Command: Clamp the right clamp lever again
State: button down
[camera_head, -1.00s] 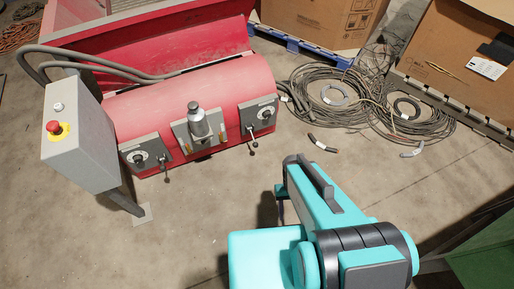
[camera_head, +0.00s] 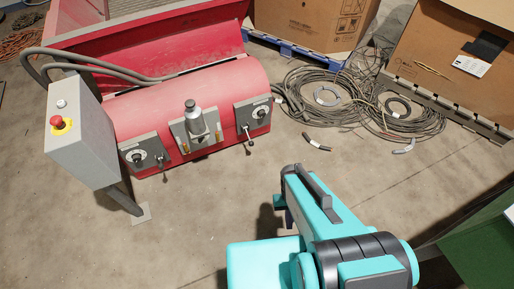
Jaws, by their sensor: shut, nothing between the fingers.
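The red machine (camera_head: 190,92) stands at the upper left with a rounded front. On its right end is a grey plate (camera_head: 243,118) with a round dial. The right clamp lever (camera_head: 248,142), a thin rod with a dark knob, hangs downward by this plate. A similar left lever (camera_head: 164,162) hangs by the left plate (camera_head: 130,148). My teal arm (camera_head: 318,212) reaches up from the lower right and ends on the near side of the machine, apart from the right lever. My gripper's fingers are hidden by the arm.
A grey control box (camera_head: 88,145) with a red button stands left of the machine. Coiled cables (camera_head: 330,105) and short scraps (camera_head: 316,142) lie on the floor at right. Cardboard boxes (camera_head: 440,60) stand behind. Floor between arm and machine is clear.

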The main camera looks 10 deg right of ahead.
aim_at(251, 143)
jog(key=u, duration=0.4)
jog(key=k, duration=0.25)
jog(key=z, duration=1.15)
jog(key=i, duration=0.95)
jog(key=u, duration=4.6)
jog(key=i, duration=0.15)
jog(key=z, duration=2.85)
